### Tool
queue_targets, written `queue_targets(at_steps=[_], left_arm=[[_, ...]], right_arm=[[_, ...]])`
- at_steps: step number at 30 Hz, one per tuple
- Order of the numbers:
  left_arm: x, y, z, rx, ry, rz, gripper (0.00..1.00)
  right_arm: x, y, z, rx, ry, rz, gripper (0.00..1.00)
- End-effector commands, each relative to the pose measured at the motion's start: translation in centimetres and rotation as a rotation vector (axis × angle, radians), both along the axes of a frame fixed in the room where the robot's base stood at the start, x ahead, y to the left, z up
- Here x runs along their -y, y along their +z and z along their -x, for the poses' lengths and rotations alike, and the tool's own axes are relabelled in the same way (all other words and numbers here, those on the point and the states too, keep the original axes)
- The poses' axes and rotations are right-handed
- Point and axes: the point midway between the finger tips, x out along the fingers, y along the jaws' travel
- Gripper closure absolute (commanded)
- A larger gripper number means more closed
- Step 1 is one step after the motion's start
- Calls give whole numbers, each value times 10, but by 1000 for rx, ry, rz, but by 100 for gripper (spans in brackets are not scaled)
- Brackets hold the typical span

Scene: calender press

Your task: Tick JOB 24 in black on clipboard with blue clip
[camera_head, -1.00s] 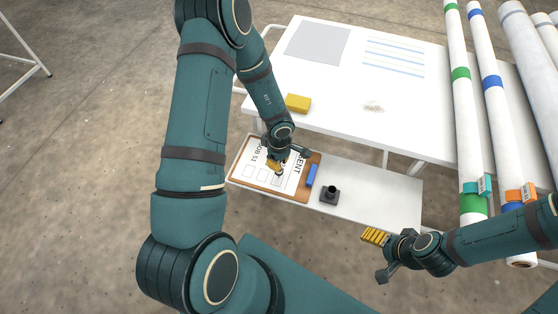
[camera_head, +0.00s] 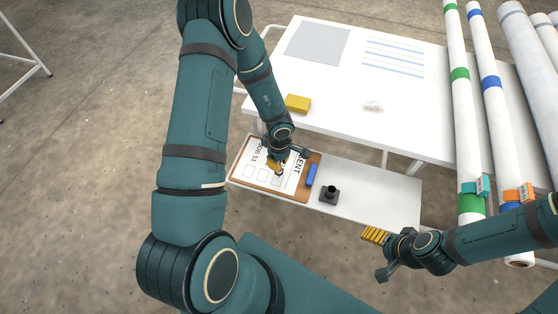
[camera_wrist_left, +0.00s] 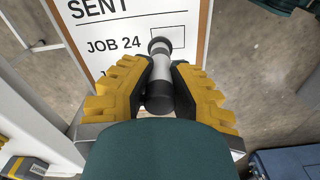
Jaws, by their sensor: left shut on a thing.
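The clipboard (camera_head: 240,177) with a blue clip (camera_head: 312,175) lies on the low shelf of the white table. Its sheet reads "SENT" and "JOB 24" (camera_wrist_left: 113,45) in the left wrist view, with an empty-looking tick box (camera_wrist_left: 180,36) beside that line, partly covered. My left gripper (camera_head: 277,166) is over the sheet, its yellow fingers (camera_wrist_left: 160,88) shut on a grey marker with black ends (camera_wrist_left: 162,72). The marker's far end overlaps the box's lower left corner in that view; I cannot tell whether it touches paper. My right gripper (camera_head: 372,236) hangs in front of the shelf, jaw state unclear.
A black holder (camera_head: 329,195) stands on the shelf right of the clip. A yellow block (camera_head: 298,103) and a pale grey patch (camera_head: 318,42) are on the upper table top. The shelf's right end is clear.

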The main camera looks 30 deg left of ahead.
Motion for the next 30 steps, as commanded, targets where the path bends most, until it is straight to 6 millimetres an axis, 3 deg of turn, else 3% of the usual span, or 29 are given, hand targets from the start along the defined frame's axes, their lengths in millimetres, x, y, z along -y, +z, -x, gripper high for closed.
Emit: queue_targets(at_steps=[30], left_arm=[[-6,0,10,-2,1,0,100]], right_arm=[[0,6,0,0,0,0,19]])
